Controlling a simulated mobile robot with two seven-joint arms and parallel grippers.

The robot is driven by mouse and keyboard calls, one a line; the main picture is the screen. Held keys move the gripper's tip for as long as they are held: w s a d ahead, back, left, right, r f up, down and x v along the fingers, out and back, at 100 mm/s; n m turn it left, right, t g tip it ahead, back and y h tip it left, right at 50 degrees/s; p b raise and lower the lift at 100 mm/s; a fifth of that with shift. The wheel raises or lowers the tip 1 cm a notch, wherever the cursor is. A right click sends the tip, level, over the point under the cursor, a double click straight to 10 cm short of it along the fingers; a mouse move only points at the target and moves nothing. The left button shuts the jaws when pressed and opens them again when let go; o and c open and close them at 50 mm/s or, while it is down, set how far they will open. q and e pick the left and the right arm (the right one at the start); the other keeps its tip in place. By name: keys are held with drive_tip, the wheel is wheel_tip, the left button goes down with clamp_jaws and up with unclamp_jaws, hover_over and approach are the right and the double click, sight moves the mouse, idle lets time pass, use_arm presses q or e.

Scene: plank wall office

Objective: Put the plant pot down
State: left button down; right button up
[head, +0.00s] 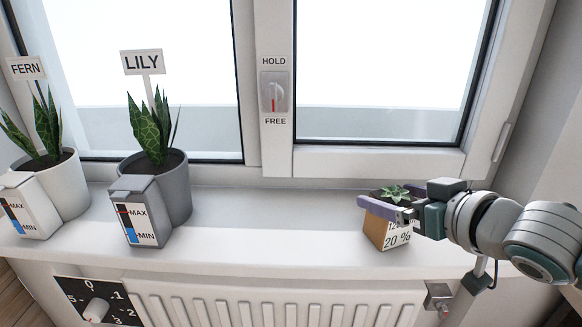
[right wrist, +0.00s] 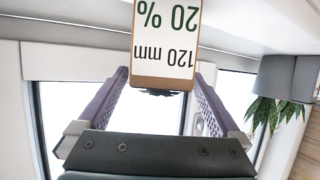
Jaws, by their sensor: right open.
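The plant pot (head: 391,233) is a small tan box-shaped pot with a white label and a green succulent. It appears to stand upright on the white window sill (head: 270,225), toward the right end. My right gripper (head: 382,203) is at the pot's upper part, with a purple finger across its near side. In the right wrist view the picture is turned over, and the pot (right wrist: 165,45) shows between the two spread fingers (right wrist: 163,75), with gaps visible beside it. The far finger is mostly hidden in the head view. My left gripper is out of view.
A grey LILY pot (head: 176,190) and a white FERN pot (head: 67,185), each with a water gauge, stand on the left. The sill between LILY and the small pot is clear. The window handle (head: 274,95) is above; a radiator (head: 270,305) is below.

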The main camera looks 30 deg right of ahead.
drive_tip(key=shift+s+r, duration=0.15)
drive_tip(key=p+v, duration=0.2)
drive_tip(key=v, duration=1)
drive_tip(key=s+a+f+n+g+y, duration=0.1)
drive_tip(key=s+a+f+n+g, duration=0.2)
drive_tip(key=s+a+g, duration=0.6)
drive_tip(key=s+a, duration=0.2)
drive_tip(key=a, duration=0.3)
drive_tip(key=shift+a+f+g+y, duration=0.15)
drive_tip(key=shift+f+g+y, duration=0.15)
drive_tip(key=shift+f+g, duration=0.1)
idle(0.8)
